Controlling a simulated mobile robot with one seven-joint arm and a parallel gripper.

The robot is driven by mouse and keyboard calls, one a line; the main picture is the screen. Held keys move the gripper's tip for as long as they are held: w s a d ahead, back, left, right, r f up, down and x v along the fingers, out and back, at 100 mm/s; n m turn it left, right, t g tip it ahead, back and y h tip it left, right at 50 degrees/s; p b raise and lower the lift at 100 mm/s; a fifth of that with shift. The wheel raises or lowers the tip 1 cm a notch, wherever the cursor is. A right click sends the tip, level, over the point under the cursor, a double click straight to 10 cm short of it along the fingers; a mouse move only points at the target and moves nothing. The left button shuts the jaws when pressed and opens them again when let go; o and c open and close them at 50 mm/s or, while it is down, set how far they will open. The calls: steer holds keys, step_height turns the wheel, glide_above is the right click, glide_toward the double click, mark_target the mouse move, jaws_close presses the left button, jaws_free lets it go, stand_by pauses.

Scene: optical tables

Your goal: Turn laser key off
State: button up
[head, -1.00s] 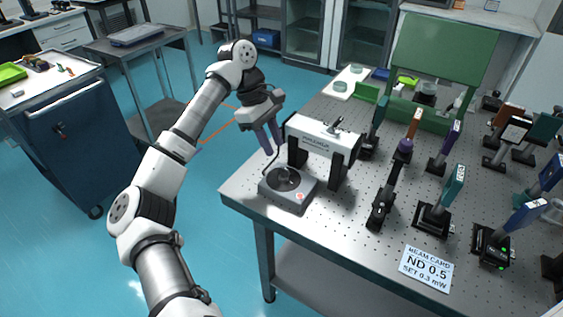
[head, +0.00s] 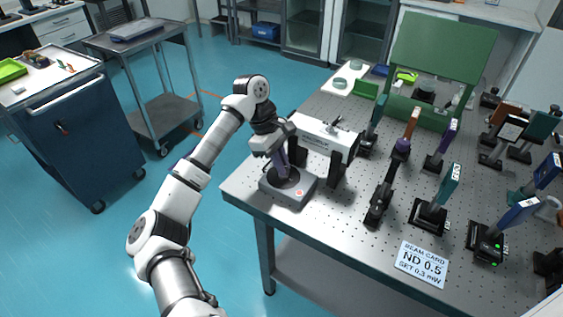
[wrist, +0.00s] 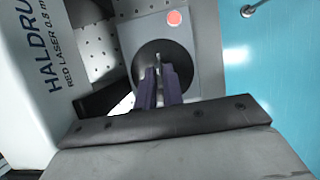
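The laser key box (head: 291,194) is a grey box with a round black dial (wrist: 178,54) and a small red button (wrist: 174,18). It stands at the near left corner of the table, beside the white laser housing (head: 326,133). My gripper (head: 284,172) points down over the dial. In the wrist view its two purple fingers (wrist: 160,76) reach into the dial, close together with a narrow gap. A thin grey piece, apparently the key (wrist: 158,64), shows between the tips. Whether the fingers press on it cannot be told.
The laser housing is close to the right of my gripper. A blue cabinet (head: 75,140) and grey cart (head: 165,108) are left, with open floor between.

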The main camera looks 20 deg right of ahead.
jaws_close()
